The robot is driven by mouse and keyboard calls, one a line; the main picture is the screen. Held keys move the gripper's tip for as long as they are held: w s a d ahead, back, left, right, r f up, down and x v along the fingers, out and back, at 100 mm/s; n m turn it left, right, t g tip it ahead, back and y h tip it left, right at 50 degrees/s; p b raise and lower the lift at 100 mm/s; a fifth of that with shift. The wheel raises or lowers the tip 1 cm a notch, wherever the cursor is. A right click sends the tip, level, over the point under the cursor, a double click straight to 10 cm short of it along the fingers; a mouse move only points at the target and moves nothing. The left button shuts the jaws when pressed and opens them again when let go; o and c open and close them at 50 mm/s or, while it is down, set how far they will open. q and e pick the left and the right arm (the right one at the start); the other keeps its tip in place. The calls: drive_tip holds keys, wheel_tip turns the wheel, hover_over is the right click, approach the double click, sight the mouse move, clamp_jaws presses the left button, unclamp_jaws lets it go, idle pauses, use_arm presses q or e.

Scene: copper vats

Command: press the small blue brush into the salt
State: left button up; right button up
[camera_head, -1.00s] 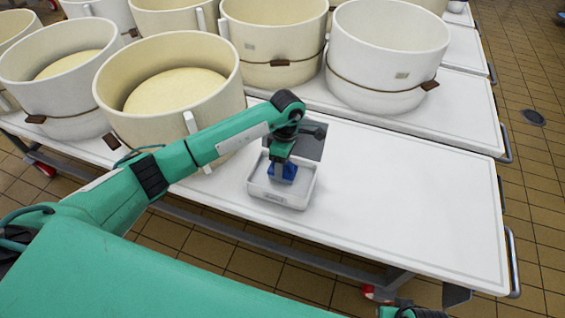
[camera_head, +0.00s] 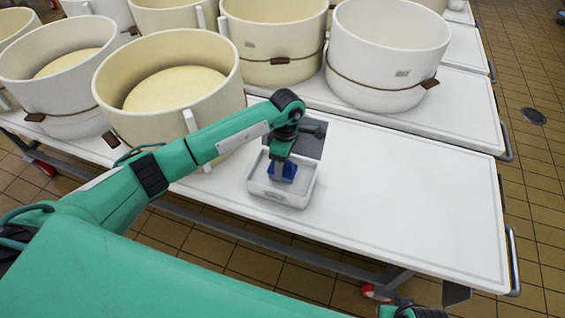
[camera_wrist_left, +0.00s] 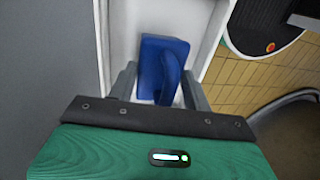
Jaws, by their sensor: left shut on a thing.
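The small blue brush (camera_head: 290,172) is inside a white tray (camera_head: 279,198) on the white table. My left gripper (camera_head: 281,164) points down into the tray and is shut on the brush. In the left wrist view the brush (camera_wrist_left: 163,62) shows as a blue block with a raised grip between my two grey fingers. The tray's wall (camera_wrist_left: 217,50) runs close to its right there. The tray's inside is pale, and I cannot tell the salt from the tray floor. The brush's underside is hidden, so its contact with the salt cannot be seen.
Large cream and white vats (camera_head: 170,90) stand left and behind, one white vat (camera_head: 385,60) at back right. The table (camera_head: 420,205) is bare to the right. A tiled floor (camera_head: 225,257) lies in front.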

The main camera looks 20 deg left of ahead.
use_arm(q)
drive_tip(key=shift+f+b, duration=0.4)
idle(1.4)
drive_tip(key=shift+r+p, duration=1.95)
drive_tip(key=shift+r, duration=1.6)
